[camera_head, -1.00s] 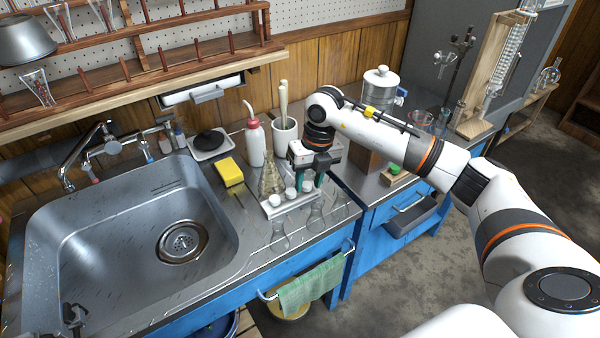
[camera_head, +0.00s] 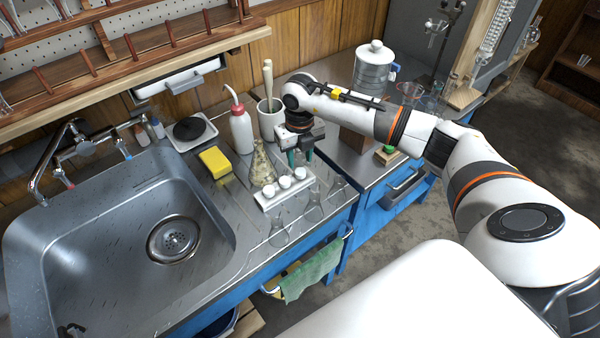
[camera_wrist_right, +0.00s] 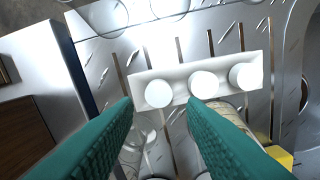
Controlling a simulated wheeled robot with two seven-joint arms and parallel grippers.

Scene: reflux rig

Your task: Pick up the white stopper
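Three round white stoppers (camera_head: 270,191) (camera_head: 285,182) (camera_head: 299,173) sit in a row on a white holder (camera_head: 265,203) on the steel counter. In the right wrist view they show from above as white discs (camera_wrist_right: 158,93) (camera_wrist_right: 204,84) (camera_wrist_right: 246,76). My right gripper (camera_head: 299,159) has green fingers and is just behind the rightmost stopper in the head view. In the right wrist view its fingers (camera_wrist_right: 160,104) are apart, with the leftmost disc showing between their tips. Nothing is held. The height between fingertips and stopper is hard to tell. My left gripper is not seen.
Clear flasks (camera_head: 279,232) (camera_head: 313,208) stand before the holder, and a patterned flask (camera_head: 263,168) stands behind it. A wash bottle (camera_head: 241,132), a mortar with pestle (camera_head: 270,120) and a yellow sponge (camera_head: 215,162) are behind and left. The sink (camera_head: 110,270) fills the left.

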